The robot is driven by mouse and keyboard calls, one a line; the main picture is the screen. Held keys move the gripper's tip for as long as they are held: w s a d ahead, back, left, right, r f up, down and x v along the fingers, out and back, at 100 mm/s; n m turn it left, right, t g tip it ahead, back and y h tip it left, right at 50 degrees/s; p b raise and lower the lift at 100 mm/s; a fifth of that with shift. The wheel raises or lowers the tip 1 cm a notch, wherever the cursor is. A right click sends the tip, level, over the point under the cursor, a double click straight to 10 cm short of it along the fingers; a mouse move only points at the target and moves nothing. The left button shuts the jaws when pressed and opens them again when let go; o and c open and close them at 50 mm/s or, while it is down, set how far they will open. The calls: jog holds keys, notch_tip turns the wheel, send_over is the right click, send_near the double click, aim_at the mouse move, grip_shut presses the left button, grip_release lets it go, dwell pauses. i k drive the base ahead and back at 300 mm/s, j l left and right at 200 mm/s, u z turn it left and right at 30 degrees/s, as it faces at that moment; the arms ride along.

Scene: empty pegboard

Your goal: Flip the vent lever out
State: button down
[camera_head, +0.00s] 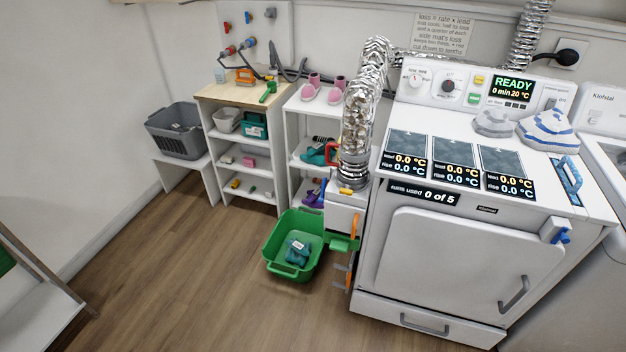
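A silver flexible duct (358,105) comes down at the left side of the white dryer (470,255) into a small white box (343,214). A red handle (333,153) shows beside the duct's lower end. A small yellow part (345,190) sits at the duct's foot, and an upright orange handle (354,226) stands at the box's right edge. I cannot tell which of these is the vent lever, or whether it is in or out. My gripper is not in view.
A green basket (277,246) with teal cloth stands on the floor left of the dryer. A green ledge (344,243) sticks out beneath the white box. White shelves (233,147) stand behind. The wooden floor (180,265) at the front left is clear.

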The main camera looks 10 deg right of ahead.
aim_at(322, 198)
jog(key=i+j, duration=1.2)
jog(key=i, duration=0.25)
jog(key=i+j, duration=0.55)
jog(key=i, duration=0.15)
